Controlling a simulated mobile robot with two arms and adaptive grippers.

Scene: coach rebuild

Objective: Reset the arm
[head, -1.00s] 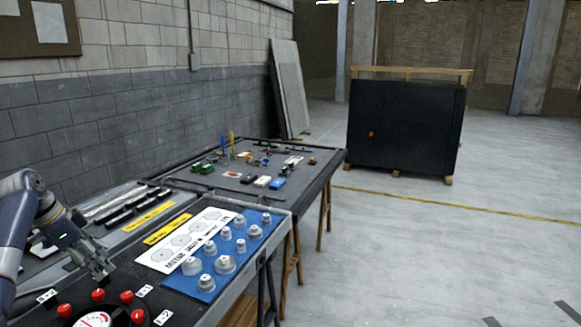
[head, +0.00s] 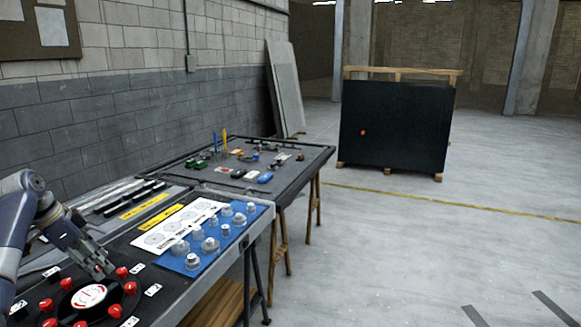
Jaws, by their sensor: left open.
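My left arm comes in from the left edge. My left gripper (head: 103,268) is open and empty, with its fingers pointing down just above the far side of a round black dial fixture (head: 68,303). The fixture has a white and red centre disc and several red knobs around it. Whether the fingertips touch anything there cannot be told. My right gripper is not in view.
Grey metal knobs stand on a blue mat (head: 225,246) beside a white printed sheet (head: 158,240). A second table (head: 285,180) with small parts is beyond. A black panel on pallets (head: 395,125) stands on the floor.

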